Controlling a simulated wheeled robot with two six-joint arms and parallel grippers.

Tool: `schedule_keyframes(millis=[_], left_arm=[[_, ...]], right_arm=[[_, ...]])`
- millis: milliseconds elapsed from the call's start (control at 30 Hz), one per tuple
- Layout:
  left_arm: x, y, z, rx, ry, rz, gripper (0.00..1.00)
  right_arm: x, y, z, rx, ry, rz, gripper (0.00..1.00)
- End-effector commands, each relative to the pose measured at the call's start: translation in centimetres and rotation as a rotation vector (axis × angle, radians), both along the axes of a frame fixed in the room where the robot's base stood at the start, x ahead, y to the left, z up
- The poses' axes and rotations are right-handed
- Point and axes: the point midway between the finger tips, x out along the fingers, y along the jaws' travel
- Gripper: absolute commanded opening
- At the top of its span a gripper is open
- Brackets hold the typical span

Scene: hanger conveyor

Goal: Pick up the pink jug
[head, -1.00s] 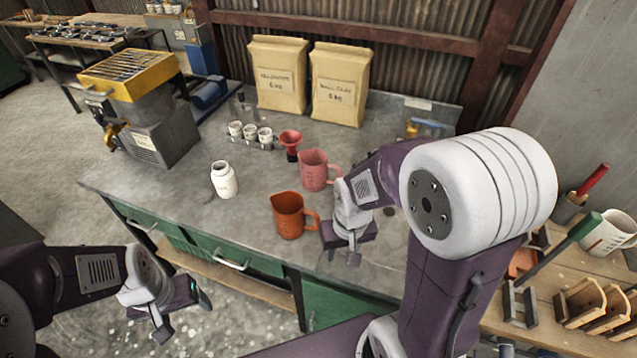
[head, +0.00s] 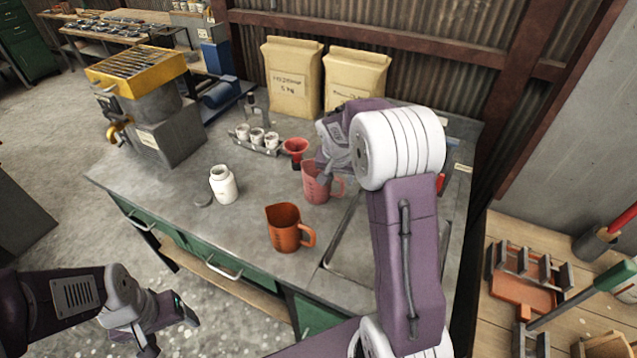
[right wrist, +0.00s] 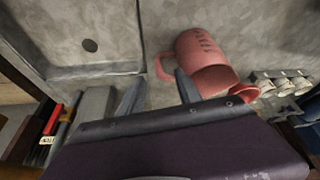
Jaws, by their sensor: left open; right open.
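The pink jug (head: 316,186) stands upright on the grey workbench, behind and right of an orange jug (head: 286,228). Its upper part is partly hidden by my right arm in the head view. In the right wrist view the pink jug (right wrist: 200,62) is just beyond the fingers, with its handle at the left. My right gripper (right wrist: 158,92) is open and empty; its fingertips are close to the jug's handle, and I cannot tell whether they touch. My left gripper (head: 172,330) is open and empty, low in front of the bench.
A red funnel (head: 295,150), a rack of white cups (head: 257,138) and a white bottle (head: 223,185) stand near the jug. Two paper sacks (head: 292,80) stand behind. A yellow-topped machine (head: 140,75) is at the left. The bench's front left is clear.

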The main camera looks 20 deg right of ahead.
Motion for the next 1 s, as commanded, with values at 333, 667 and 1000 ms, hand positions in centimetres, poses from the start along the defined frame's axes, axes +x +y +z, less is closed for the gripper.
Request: schedule_keyframes(millis=[333, 667, 1000], left_arm=[[0.0, 0.0, 0.2, 0.000, 0.000, 0.000, 0.73], [0.0, 0.0, 0.5, 0.000, 0.000, 0.000, 0.73], [0.0, 0.0, 0.5, 0.000, 0.000, 0.000, 0.73]], right_arm=[[0.9, -0.8, -3.2, 0.001, 0.002, 0.002, 0.41], [2.3, -1.9, -7.8, 0.002, 0.004, 0.003, 0.41], [2.5, -2.1, -8.4, 0.002, 0.001, 0.004, 0.30]])
